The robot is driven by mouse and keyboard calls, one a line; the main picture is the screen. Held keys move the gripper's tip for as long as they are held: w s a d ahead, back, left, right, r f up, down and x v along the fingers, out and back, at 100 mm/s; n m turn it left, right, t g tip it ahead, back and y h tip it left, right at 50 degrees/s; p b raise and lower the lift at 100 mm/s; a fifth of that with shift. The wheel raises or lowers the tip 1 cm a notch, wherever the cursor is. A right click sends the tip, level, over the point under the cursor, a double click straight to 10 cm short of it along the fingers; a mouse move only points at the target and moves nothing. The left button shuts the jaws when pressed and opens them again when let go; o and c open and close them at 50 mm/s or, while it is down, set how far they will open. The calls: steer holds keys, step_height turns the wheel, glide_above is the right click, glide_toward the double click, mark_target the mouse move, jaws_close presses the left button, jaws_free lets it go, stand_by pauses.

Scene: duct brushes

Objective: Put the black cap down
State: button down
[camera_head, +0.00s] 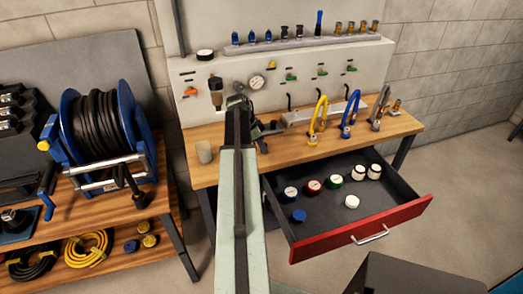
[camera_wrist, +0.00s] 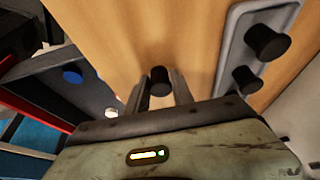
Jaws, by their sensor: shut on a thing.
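My gripper (camera_wrist: 160,88) is shut on the black cap (camera_wrist: 159,76), which sits between its two fingers in the wrist view. The wooden bench top (camera_wrist: 130,40) lies behind the cap in that view. I cannot tell whether the cap touches it. In the head view my gripper (camera_head: 239,104) is over the bench (camera_head: 225,160), in front of the pale back panel. The held cap cannot be made out there.
A red-fronted drawer (camera_head: 362,232) stands open at right, with several coloured and white caps (camera_head: 351,201) inside. Yellow, blue and grey hoses (camera_head: 318,115) stand on the bench's right. A grey plate with black knobs (camera_wrist: 266,43) is near my gripper.

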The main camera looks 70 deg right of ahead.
steer(key=shift+f, duration=0.15)
steer(key=c, duration=1.1)
jaws_free()
steer(key=shift+r, duration=0.4)
steer(key=p+v, duration=1.1)
steer(key=shift+w+a+r, duration=0.2)
steer(key=shift+r, duration=0.15)
steer(key=shift+s, duration=0.1)
